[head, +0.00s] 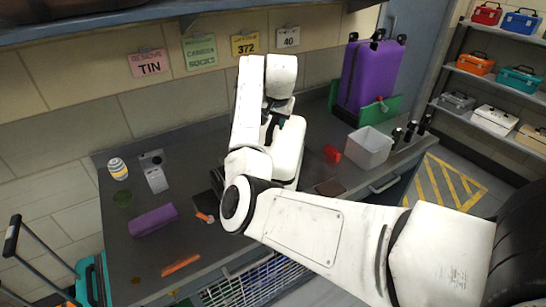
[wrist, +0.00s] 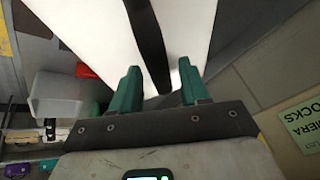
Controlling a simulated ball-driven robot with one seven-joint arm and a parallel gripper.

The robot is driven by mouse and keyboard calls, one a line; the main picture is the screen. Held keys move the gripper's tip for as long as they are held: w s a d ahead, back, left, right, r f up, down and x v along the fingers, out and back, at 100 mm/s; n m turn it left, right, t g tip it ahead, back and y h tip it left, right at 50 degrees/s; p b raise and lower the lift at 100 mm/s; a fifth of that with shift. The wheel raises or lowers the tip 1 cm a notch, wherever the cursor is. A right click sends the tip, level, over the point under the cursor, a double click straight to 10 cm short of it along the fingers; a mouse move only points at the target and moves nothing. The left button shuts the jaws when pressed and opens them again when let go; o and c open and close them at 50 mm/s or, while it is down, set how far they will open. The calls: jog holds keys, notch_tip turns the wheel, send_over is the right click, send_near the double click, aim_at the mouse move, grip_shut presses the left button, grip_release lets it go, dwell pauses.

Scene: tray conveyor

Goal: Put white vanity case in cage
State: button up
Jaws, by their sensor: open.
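In the wrist view a large white surface with a black strip, apparently the white vanity case (wrist: 90,30), fills the space just beyond my gripper (wrist: 158,88). The two green fingers are open and apart, with the black strip between them; I cannot tell whether they touch it. In the head view the white case (head: 290,148) shows on the counter, partly hidden by my arm.
The counter (head: 160,235) holds a purple box (head: 153,220), a striped cup (head: 118,168) and orange tools. To the right are a white bin (head: 369,148), a red item (head: 332,154) and a purple suitcase (head: 370,72). Shelves (head: 490,78) hold several toolboxes.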

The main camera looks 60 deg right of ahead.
grip_shut()
dwell(0.8)
dwell(0.5)
jog(key=shift+r, duration=0.2)
